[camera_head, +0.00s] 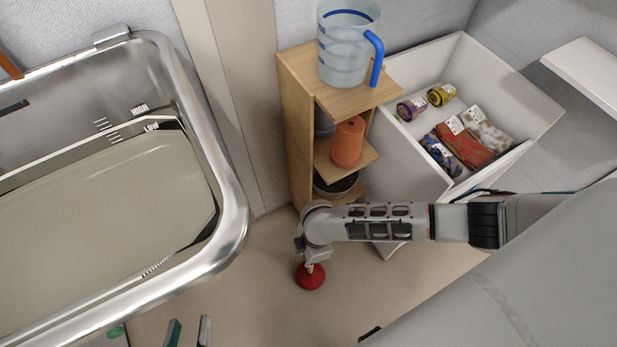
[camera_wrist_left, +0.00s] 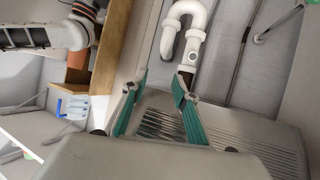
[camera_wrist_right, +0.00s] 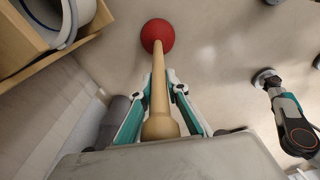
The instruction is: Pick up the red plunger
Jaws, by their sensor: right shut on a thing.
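The red plunger has a red rubber cup (camera_head: 310,277) and a pale wooden handle (camera_wrist_right: 159,88). In the head view only the cup and a short piece of handle show, under my right wrist. In the right wrist view the cup (camera_wrist_right: 157,36) is at the far end, and the fingers of my right gripper (camera_wrist_right: 161,84) are shut on the handle from both sides. Whether the cup touches the floor I cannot tell. My left gripper (camera_head: 188,333) is at the bottom edge of the head view, open and empty, left of the plunger; it also shows open in the left wrist view (camera_wrist_left: 160,82).
A metal basin (camera_head: 235,215) of murky water fills the left. A wooden shelf (camera_head: 297,125) with a jug (camera_head: 345,60) and pots stands behind my right wrist. An open white drawer (camera_head: 540,105) holds cans and cloths. White pipes (camera_wrist_left: 192,40) hang near my left gripper.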

